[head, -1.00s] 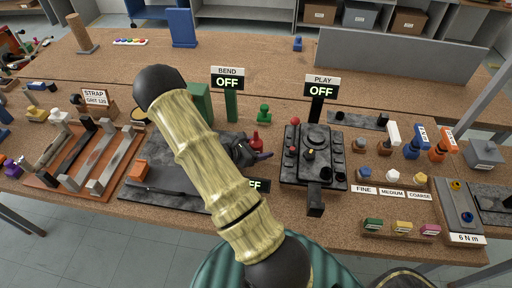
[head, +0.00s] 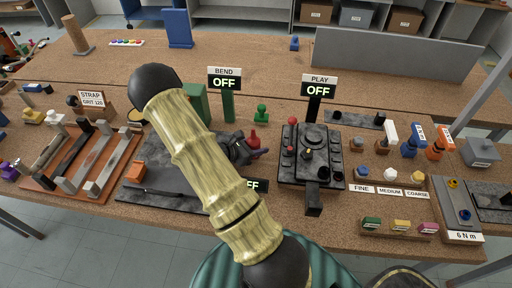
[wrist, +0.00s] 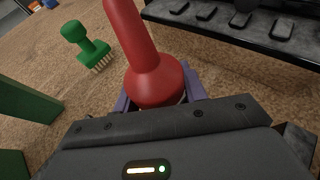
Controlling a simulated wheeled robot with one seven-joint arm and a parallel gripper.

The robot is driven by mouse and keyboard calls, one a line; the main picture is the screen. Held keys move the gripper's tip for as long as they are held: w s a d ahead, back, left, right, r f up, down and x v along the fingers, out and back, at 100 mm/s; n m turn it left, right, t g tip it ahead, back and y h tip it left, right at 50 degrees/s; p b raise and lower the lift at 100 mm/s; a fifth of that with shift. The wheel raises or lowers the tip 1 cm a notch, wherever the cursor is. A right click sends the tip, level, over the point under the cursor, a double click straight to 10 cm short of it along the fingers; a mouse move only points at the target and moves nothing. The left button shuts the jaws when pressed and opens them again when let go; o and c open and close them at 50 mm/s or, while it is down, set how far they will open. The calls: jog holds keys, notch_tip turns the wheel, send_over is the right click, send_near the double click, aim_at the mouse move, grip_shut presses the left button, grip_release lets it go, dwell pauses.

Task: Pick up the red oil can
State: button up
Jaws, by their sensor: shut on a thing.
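The red oil can (wrist: 154,80) fills the middle of the wrist view, upright with a wide round base and a narrowing neck. In the head view the red oil can (head: 253,140) shows just right of my arm, behind the dark gripper body. My gripper (wrist: 160,98) is shut on it, with purple fingers on both sides of its base. In the head view my gripper (head: 258,153) is partly hidden by its own body. I cannot tell whether the can's bottom is clear of the bench.
A green brush (wrist: 86,48) stands to the left of the can. A green post (head: 228,104) carries the BEND sign behind. The dark PLAY fixture (head: 312,155) stands close on the right. A dark plate (head: 165,190) lies left of my arm.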

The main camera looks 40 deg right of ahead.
aim_at(257, 137)
notch_tip(257, 137, up, 9)
jog(key=shift+r+b, duration=0.15)
jog(key=shift+b, duration=0.15)
dwell(0.5)
